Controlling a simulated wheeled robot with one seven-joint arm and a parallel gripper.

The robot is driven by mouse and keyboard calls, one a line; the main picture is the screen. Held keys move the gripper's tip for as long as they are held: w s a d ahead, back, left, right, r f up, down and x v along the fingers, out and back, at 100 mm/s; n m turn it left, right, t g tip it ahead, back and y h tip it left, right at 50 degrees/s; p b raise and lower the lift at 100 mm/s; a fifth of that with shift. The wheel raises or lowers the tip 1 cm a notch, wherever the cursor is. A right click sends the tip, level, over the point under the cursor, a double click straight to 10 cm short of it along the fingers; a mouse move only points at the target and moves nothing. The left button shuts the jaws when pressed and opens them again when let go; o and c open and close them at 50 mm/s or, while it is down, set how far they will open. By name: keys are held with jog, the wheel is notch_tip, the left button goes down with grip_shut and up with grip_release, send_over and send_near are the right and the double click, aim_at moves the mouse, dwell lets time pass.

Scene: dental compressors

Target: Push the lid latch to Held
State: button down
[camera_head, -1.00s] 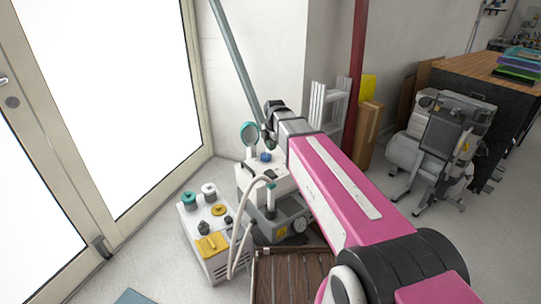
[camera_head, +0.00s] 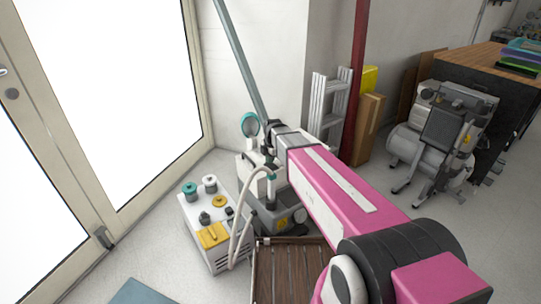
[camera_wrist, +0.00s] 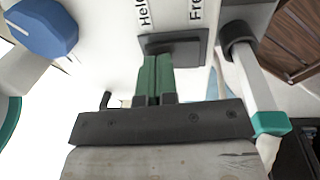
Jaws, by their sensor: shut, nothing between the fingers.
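In the wrist view, the lid latch shows as a dark grey piece (camera_wrist: 190,42) on the white machine face, with the label "Held" (camera_wrist: 143,12) on its left and a partly cut-off "Fre..." label (camera_wrist: 196,10) on its right. My gripper (camera_wrist: 157,60) is shut, its two green fingers side by side and empty. The fingertips overlap the dark piece's lower edge in the picture; I cannot tell whether they touch it. The latch's exact setting is unclear. In the head view, my arm hides the gripper and latch.
A blue knob (camera_wrist: 42,28) is left of the fingers and a white tube with a teal collar (camera_wrist: 270,123) is right. In the head view, a white unit (camera_head: 208,235), a looping hose (camera_head: 240,225) and a slatted wooden surface (camera_head: 290,270) are close by.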

aim_at(272, 165)
jog(key=shift+f, duration=0.25)
dwell(0.4)
jog(key=shift+s, duration=0.1)
jog(key=shift+s+d+r, duration=0.25)
jog(key=shift+s+d, duration=0.15)
jog(key=shift+s, duration=0.1)
jog(key=shift+s+r, duration=0.1)
jog(key=shift+r, duration=0.45)
notch_tip(272, 165, up, 13)
jog(key=s, duration=0.1)
jog(key=shift+d, duration=0.45)
jog(key=shift+f, duration=0.1)
jog(key=shift+w+a, duration=0.45)
